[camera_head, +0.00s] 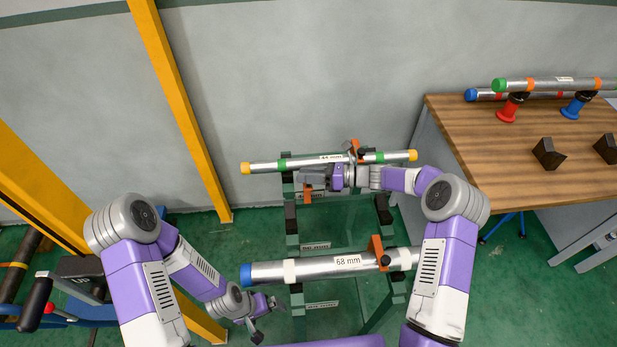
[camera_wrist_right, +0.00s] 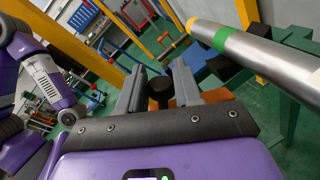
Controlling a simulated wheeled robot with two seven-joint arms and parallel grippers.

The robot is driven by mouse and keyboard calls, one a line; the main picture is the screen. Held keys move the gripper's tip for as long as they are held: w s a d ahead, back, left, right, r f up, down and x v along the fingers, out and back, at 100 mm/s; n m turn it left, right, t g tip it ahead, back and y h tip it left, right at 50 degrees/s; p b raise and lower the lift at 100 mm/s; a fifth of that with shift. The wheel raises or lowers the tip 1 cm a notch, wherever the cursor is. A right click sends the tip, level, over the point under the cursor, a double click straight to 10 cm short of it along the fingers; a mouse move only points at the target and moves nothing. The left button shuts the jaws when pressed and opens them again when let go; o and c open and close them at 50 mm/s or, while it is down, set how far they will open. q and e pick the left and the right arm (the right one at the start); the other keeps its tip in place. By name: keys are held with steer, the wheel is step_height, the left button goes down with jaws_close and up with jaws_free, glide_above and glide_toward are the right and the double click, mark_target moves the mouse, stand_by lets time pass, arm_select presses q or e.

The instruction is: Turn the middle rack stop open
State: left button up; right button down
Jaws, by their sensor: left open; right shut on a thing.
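My right gripper (camera_head: 308,178) is at the far part of the green rack, just below the silver pipe with yellow ends and green bands (camera_head: 268,166). In the right wrist view its two grey fingers (camera_wrist_right: 160,95) close around a black knob (camera_wrist_right: 160,88). An orange stop piece (camera_wrist_right: 207,120) lies beside the fingers there; orange also shows just under the gripper in the head view (camera_head: 308,196). Whether knob and orange piece are one part is hidden. My left gripper (camera_head: 268,315) is open and empty, low beside the rack's near left side.
The 68 mm pipe (camera_head: 320,266) lies across the near rack, with an orange stop (camera_head: 376,250) upright at its right. Another orange stop (camera_head: 354,150) stands at the far pipe. A wooden table (camera_head: 480,130) with pipes is at right. A yellow post (camera_head: 180,100) stands at left.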

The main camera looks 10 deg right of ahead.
steer(key=shift+w, duration=0.2)
steer(key=c, duration=0.9)
jaws_free()
steer(key=shift+f, duration=0.1)
steer(key=v, duration=0.7)
steer(key=shift+d+p, duration=0.3)
steer(key=shift+p, duration=0.05)
